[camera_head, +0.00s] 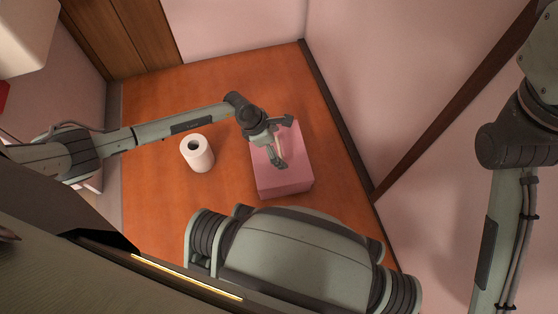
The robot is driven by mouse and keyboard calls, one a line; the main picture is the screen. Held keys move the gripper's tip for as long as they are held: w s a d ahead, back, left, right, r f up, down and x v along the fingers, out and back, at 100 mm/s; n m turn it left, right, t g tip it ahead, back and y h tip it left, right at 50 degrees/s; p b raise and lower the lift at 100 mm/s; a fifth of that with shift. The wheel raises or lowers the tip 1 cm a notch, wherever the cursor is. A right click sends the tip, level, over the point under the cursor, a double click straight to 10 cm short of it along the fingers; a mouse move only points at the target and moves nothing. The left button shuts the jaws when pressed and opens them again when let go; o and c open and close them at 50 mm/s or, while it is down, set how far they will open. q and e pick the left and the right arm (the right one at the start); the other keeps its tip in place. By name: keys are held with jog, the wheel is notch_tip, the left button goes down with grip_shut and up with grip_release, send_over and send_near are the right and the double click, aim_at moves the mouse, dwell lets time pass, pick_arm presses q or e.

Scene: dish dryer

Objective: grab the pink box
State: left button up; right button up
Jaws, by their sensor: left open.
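The pink box (285,179) sits on the orange-brown floor in the middle of the head view. My left gripper (283,143) is over the box, with its fingers spread apart and nothing between them. The fingers and wrist hide part of the box's top. I cannot tell whether the fingertips touch the box. My right arm comes down the right side of the view, and its gripper is out of the picture.
A white paper roll (200,158) stands on the floor (160,205) left of the box. Pink walls (385,80) close off the right and back, with a dark skirting along the right wall. A wooden door (125,35) is at the back left. Floor behind the box is clear.

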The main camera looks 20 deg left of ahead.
pick_arm(q)
jog(key=shift+c, duration=0.2)
jog(key=shift+w, duration=0.15)
jog(key=c, duration=1.9)
